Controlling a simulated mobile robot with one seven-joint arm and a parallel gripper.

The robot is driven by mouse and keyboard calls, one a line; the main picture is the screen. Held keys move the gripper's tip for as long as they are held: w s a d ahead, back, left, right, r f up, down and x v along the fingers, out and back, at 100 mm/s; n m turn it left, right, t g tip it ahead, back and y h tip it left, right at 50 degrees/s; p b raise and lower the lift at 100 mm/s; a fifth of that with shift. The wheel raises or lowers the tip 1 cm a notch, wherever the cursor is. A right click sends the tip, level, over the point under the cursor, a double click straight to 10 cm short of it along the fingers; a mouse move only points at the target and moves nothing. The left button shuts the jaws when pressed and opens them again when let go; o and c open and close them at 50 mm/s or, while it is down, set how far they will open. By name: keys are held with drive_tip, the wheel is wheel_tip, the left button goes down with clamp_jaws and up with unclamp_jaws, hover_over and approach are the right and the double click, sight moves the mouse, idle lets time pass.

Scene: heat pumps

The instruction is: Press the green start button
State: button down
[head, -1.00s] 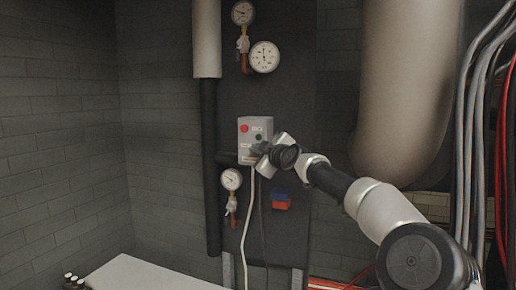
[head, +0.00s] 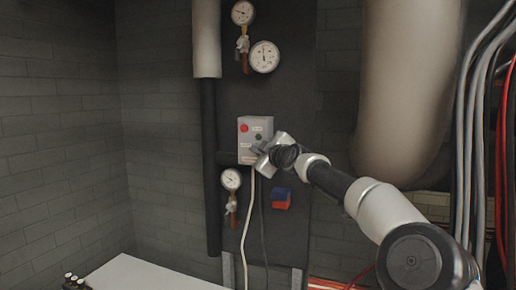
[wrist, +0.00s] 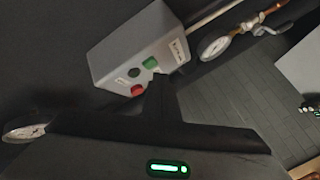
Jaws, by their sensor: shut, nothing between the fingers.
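The green start button (wrist: 150,62) is on the front of a grey control box (wrist: 120,45) on the dark wall panel. In the head view the green button (head: 258,137) is at the right of the box face. A red button (wrist: 138,90) and a dark round button (wrist: 134,72) are beside it. My gripper (wrist: 159,80) is shut and empty. Its tip shows just beside the green button in the wrist view; I cannot tell whether it touches. In the head view my gripper (head: 258,150) is in front of the lower right of the box.
Pressure gauges (head: 264,56) are above the box, and another gauge (head: 231,179) is at its lower left. A dark vertical pipe (head: 210,160) runs left of the box. A large pale tank (head: 405,90) stands to the right. Cables hang below the box.

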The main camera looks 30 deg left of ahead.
idle(0.4)
drive_tip(key=shift+w+p, duration=0.45)
drive_tip(key=shift+p, duration=0.05)
drive_tip(key=shift+w+a+p, duration=0.1)
drive_tip(key=shift+w+p, duration=0.2)
drive_tip(key=shift+p, duration=0.15)
idle(0.5)
drive_tip(key=shift+s+b, duration=0.1)
drive_tip(key=shift+b, duration=0.2)
drive_tip(key=shift+s+b, duration=0.6)
drive_tip(key=shift+b, duration=0.3)
